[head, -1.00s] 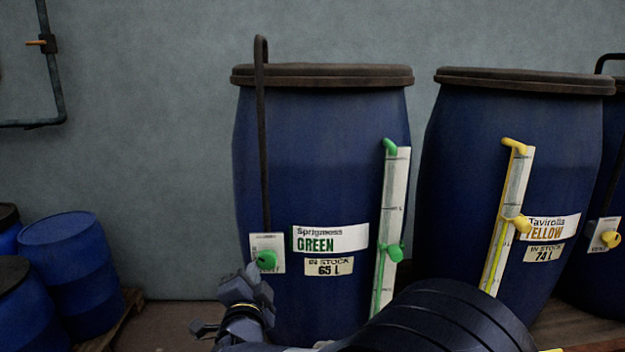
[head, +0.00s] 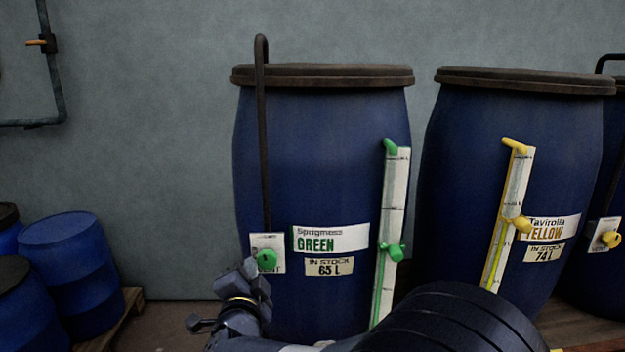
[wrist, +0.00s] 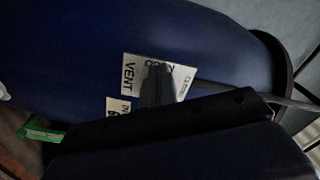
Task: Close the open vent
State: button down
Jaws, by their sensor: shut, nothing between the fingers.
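The green vat (head: 318,170) is a tall blue barrel with a brown lid and a "Sprigmoss GREEN" label (head: 330,238). On its left front is a white vent plate (head: 281,241) with a round green knob (head: 267,260). I cannot tell from the knob whether this vent is open. My gripper (head: 252,266) is shut and empty, just below and left of the knob; contact cannot be told. In the wrist view the plate (wrist: 132,75) reads "VENT". My shut fingers (wrist: 156,82) cover part of it, and the knob is hidden.
A dark pipe (head: 261,130) rises from the plate over the lid. A sight gauge (head: 393,220) with green fittings stands to the right. The yellow vat (head: 500,120) and another vat with a yellow knob (head: 610,239) follow. Blue drums (head: 70,270) stand at left, with open floor between.

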jog(key=shift+a, duration=0.1)
jog(key=s, duration=0.6)
dwell(0.4)
jog(key=shift+f, duration=0.1)
jog(key=w+f+b, duration=0.1)
jog(key=w+b, duration=0.2)
jog(key=w, duration=0.3)
jog(key=shift+d+f, duration=0.3)
jog(key=shift+f, duration=0.05)
jog(key=shift+d+r, duration=0.2)
dwell(1.0)
